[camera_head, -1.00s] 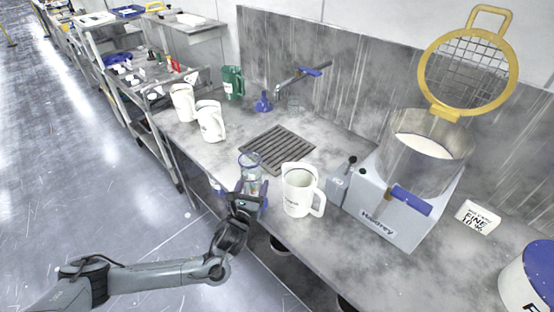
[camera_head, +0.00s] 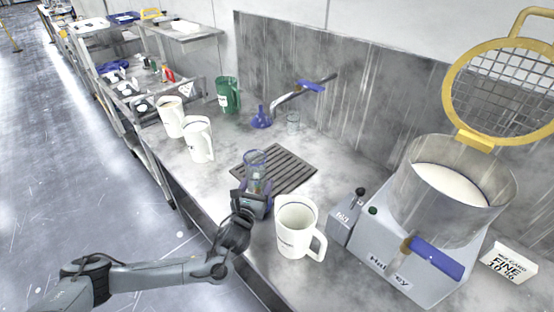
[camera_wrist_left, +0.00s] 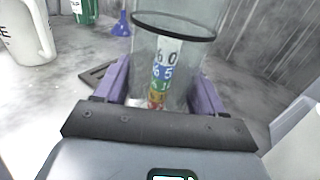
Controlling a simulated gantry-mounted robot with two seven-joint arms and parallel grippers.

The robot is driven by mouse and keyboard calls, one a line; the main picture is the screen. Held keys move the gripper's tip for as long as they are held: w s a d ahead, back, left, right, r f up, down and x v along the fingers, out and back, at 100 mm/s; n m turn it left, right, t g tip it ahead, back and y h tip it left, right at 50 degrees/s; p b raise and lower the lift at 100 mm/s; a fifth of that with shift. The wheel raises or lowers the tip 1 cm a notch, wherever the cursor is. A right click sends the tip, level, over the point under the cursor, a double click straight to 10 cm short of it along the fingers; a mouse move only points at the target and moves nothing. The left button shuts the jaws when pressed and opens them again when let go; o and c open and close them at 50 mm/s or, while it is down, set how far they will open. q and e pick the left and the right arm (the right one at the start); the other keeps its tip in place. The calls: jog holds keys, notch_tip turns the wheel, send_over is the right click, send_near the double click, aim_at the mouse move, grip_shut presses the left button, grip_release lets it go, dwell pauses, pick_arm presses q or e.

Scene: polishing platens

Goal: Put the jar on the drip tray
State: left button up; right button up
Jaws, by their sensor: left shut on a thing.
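The jar (camera_head: 255,163) is clear, with a dark rim and a coloured number label. My left gripper (camera_head: 258,192) is shut on it and holds it upright. In the left wrist view the jar (camera_wrist_left: 172,50) stands between the purple fingers (camera_wrist_left: 165,95). The drip tray (camera_head: 295,165) is a dark slatted grate on the counter. In the head view the jar overlaps the tray's near left part; whether it touches is hidden by the gripper. A corner of the tray (camera_wrist_left: 96,76) shows in the left wrist view. My right gripper is not in view.
A white jug (camera_head: 296,230) stands close right of my left gripper. Two white jugs (camera_head: 198,140) and a green jug (camera_head: 228,95) stand further left. A tap (camera_head: 300,92) reaches out behind the tray.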

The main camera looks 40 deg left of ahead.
pick_arm(q)
jog(key=b+x, duration=0.1)
jog(key=x, duration=0.5)
jog(key=b+x, duration=0.2)
jog(key=x, duration=0.4)
jog(key=f+b+x, duration=0.1)
jog(key=x, duration=0.6)
jog(key=shift+d, duration=0.1)
jog(key=shift+f, duration=0.1)
jog(key=shift+s+f, duration=0.15)
jog(key=shift+s, duration=0.05)
jog(key=shift+w+f, duration=0.1)
jog(key=o, duration=1.7)
jog(key=shift+c, duration=0.2)
